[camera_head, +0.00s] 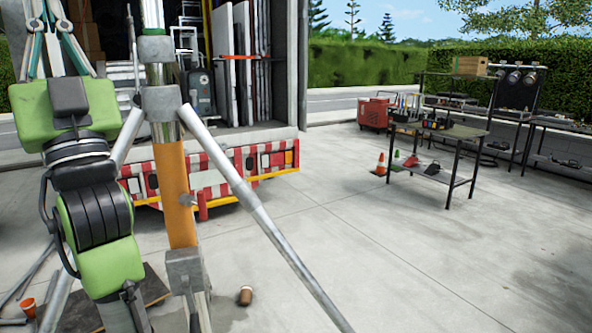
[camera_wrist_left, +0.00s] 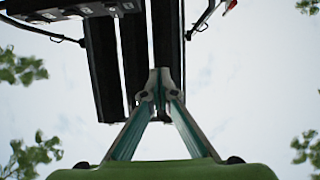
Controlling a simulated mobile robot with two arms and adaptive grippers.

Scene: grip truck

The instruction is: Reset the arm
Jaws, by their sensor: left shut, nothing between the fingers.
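My left arm, with green and black links, rises on the left of the head view. Its gripper (camera_head: 52,8) points upward at the top left corner, its tips close to the top edge of the picture. In the left wrist view the two teal fingers of this gripper (camera_wrist_left: 160,82) lean together and meet at the tips, with nothing held between them. Behind the tips are dark slats (camera_wrist_left: 133,60) and pale sky. My right arm and right gripper are not in view.
An orange and steel stand (camera_head: 176,190) with slanting tubes is beside my left arm. An open truck (camera_head: 222,165) with a striped bumper stands behind. A metal table (camera_head: 455,131) is at the right, near traffic cones (camera_head: 381,165). Open concrete lies between.

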